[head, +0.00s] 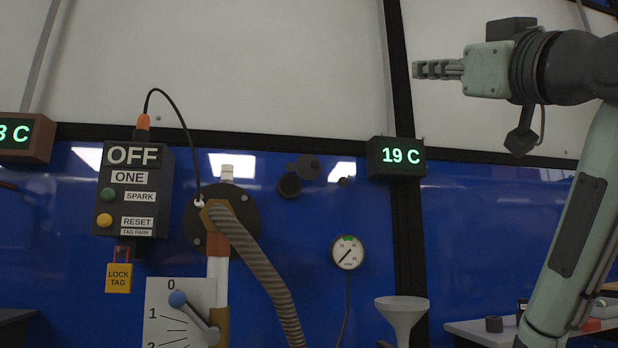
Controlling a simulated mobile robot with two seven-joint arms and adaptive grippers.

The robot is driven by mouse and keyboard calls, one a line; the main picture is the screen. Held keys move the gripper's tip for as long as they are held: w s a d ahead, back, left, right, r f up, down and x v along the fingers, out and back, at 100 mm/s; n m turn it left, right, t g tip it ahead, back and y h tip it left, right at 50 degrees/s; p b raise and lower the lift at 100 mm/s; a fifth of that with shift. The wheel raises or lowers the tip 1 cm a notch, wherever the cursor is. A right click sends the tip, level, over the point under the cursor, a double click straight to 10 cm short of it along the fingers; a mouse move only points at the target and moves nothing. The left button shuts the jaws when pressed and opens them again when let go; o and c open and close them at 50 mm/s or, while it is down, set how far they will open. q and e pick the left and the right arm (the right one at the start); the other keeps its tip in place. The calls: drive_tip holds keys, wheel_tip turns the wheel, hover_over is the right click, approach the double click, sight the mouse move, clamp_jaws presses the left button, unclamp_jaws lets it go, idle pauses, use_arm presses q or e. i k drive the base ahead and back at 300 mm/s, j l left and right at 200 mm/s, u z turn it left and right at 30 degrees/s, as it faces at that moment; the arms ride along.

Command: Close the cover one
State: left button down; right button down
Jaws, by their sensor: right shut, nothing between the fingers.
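A dark box (133,192) labelled ONE, with an OFF display, hangs on the blue wall at the left. Right of it, a small dark round cap (307,167) sits beside a dark round port (289,186) on the wall. It looks like a cover swung off the port, but they are too small and dark to be sure. No part is labelled as a cover. My right gripper (420,70) is shut and empty, pointing left, high at the upper right in front of the white wall, well apart from the port. My left gripper is out of view.
A ribbed hose (262,270) and a black cable hang near the box. A bench (480,332) stands right.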

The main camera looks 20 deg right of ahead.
sight(308, 167)
drive_tip(key=i+j, duration=0.1)
drive_tip(key=i, duration=1.1)
